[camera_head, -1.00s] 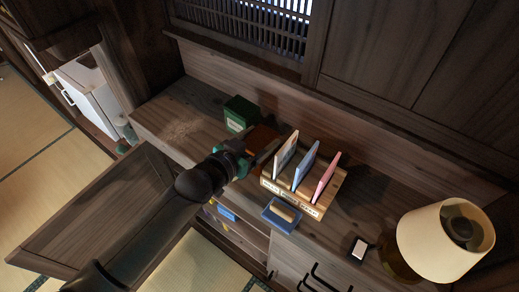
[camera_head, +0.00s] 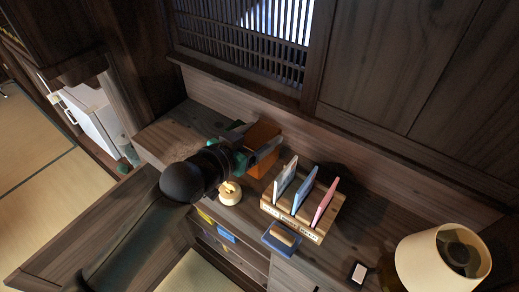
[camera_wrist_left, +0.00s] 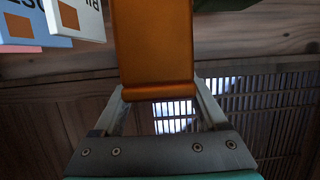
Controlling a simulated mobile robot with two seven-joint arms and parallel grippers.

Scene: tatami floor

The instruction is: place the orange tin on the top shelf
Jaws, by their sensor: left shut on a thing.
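The orange tin (camera_head: 263,136) is held by my left gripper (camera_head: 266,152) above the back of the wooden cabinet top (camera_head: 175,128). In the left wrist view the tin (camera_wrist_left: 153,45) stands between the two fingers, which press on its sides. Its lower end is near the gripper's palm. Below the cabinet top are shelves (camera_head: 232,252) with small blue and yellow items, partly hidden by my left arm. I cannot tell which level is the top shelf. My right gripper is not in view.
A wooden rack (camera_head: 295,222) with several upright cards stands right of the gripper. A blue tray (camera_head: 282,238), a round cream object (camera_head: 229,193) and a lamp (camera_head: 432,262) are on the cabinet top. A door (camera_head: 95,225) hangs open at left.

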